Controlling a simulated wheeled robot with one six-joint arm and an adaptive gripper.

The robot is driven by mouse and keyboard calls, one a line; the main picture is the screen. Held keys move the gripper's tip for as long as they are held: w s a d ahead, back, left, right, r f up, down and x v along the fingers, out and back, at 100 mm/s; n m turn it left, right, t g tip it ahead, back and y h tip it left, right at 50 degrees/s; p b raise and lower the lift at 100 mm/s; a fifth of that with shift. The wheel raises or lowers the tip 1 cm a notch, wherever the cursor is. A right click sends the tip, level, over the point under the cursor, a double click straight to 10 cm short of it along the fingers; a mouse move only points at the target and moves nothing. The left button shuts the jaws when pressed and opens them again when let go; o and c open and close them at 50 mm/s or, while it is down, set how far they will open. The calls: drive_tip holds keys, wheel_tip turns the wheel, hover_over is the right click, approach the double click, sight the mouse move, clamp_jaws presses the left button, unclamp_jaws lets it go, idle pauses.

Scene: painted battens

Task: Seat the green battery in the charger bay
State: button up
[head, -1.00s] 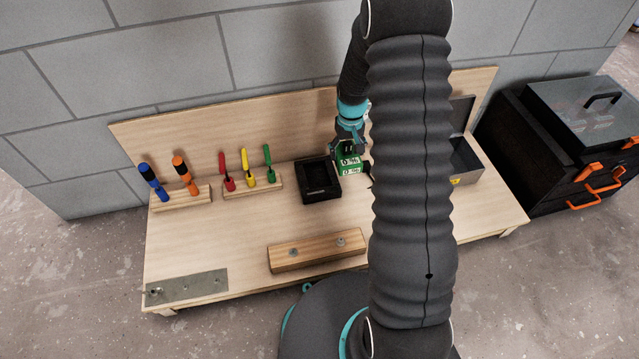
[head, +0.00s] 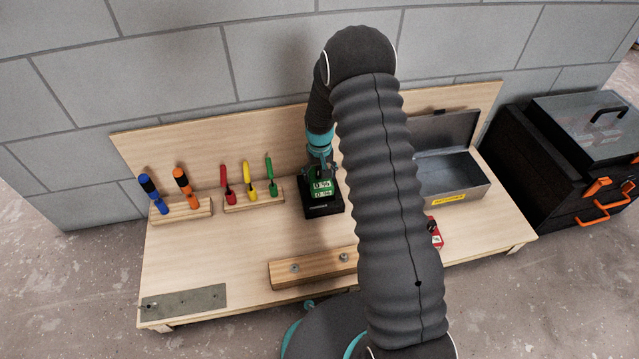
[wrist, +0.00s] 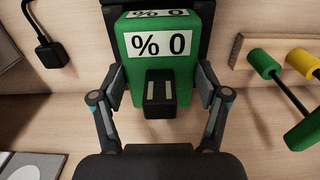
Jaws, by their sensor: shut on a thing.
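The green battery (head: 321,187) with white labels is over the black charger (head: 323,211) in the head view. In the wrist view the battery (wrist: 176,75) is between the two fingers of my gripper (wrist: 159,98), which is shut on it. A black part of the charger (wrist: 204,12) shows beyond the battery in the wrist view. The battery hides most of the charger's bay. I cannot tell whether the battery is inside the bay or just above it.
Racks with red, yellow and green tools (head: 249,180) and blue and orange screwdrivers (head: 166,190) stand left. A wooden block (head: 313,268) lies in front. An open grey metal box (head: 452,178) stands right. A red object (head: 435,233) is partly hidden by my arm.

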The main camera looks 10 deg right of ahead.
sight(320, 183)
drive_tip(key=shift+f, duration=1.95)
drive_tip(key=shift+b, duration=0.3)
drive_tip(key=shift+f, duration=0.2)
drive_tip(key=o, duration=1.6)
